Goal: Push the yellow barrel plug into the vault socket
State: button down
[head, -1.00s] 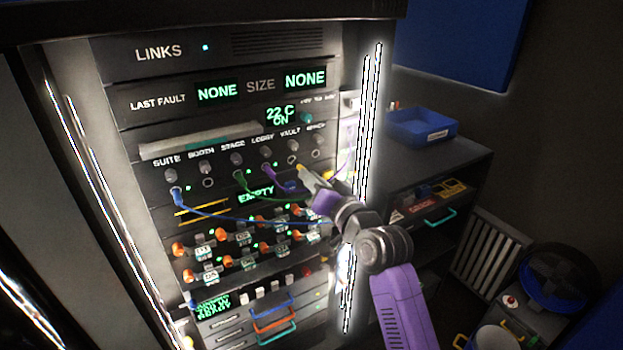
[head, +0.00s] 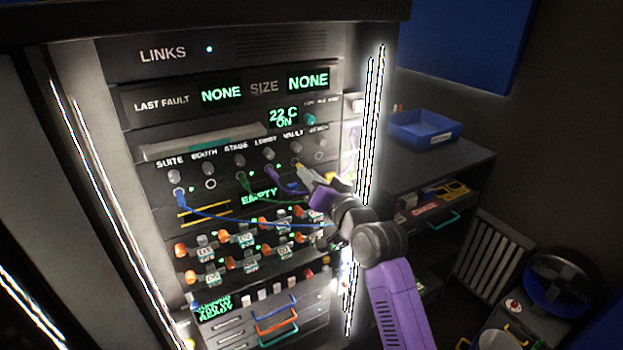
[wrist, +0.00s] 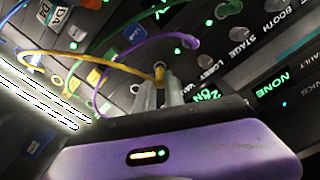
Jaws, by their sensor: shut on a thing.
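The yellow barrel plug (head: 298,166) is at the vault socket, in the row below the VAULT label (head: 293,134). The plug and my gripper hide the socket, so I cannot tell how deep the plug sits. In the wrist view the plug (wrist: 159,68) stands between the two fingertips, with its yellow cable (wrist: 85,62) curving off to the left. My gripper (head: 306,176) is shut on the plug and reaches the panel from the lower right; it also shows in the wrist view (wrist: 160,90).
A purple plug (wrist: 192,42) sits close by in the lobby socket. A blue cable (head: 235,219) and a green cable (head: 246,186) hang across the panel to the left. The bench socket (head: 320,156) on the right is empty. A bright rack edge (head: 370,130) stands just right.

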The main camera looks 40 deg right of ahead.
jog(key=shift+x, duration=1.5)
jog(key=c, duration=1.3)
grip_release()
jog(key=shift+c, duration=0.2)
jog(key=b+v, duration=0.2)
jog(key=v, duration=0.5)
jog(key=shift+s, duration=0.35)
